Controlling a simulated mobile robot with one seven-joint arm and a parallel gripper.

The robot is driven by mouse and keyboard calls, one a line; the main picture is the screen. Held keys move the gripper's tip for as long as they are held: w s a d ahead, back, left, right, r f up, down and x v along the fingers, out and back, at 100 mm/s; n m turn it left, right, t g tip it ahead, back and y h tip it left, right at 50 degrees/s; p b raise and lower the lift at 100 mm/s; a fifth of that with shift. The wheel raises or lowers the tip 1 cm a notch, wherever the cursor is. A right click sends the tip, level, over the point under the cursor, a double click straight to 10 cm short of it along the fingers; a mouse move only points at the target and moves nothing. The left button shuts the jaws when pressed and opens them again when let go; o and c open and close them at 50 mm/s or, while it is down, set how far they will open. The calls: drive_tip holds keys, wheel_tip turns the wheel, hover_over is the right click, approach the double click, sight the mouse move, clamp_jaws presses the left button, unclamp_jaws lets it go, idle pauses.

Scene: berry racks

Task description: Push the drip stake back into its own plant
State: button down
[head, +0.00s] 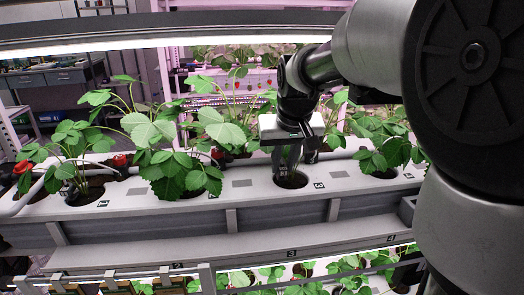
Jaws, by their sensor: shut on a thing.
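My gripper (289,165) points down over a round planting hole (291,181) in the white gutter (340,187). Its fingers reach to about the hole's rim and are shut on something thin. The drip stake is not clearly seen; the fingers and wrist cover it. I cannot tell how deep its tip is. Strawberry plants stand in the holes to the left (180,165), far left (68,170) and right (385,150). Leaves show behind my wrist, but I cannot tell which hole they grow from.
Small marker labels (319,186) lie on the gutter beside the holes. A pale pipe (345,154) runs along the gutter's back, with red round things (120,160) near it. A light bar (200,38) hangs above. A lower tier of plants (300,277) shows below.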

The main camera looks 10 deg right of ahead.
drive_tip(key=shift+f+b, duration=0.35)
drive_tip(key=shift+f, duration=0.25)
drive_tip(key=c, duration=1.1)
unclamp_jaws()
drive_tip(key=shift+r, duration=0.1)
drive_tip(key=shift+r+p, duration=2.55)
drive_tip(key=shift+r, duration=0.45)
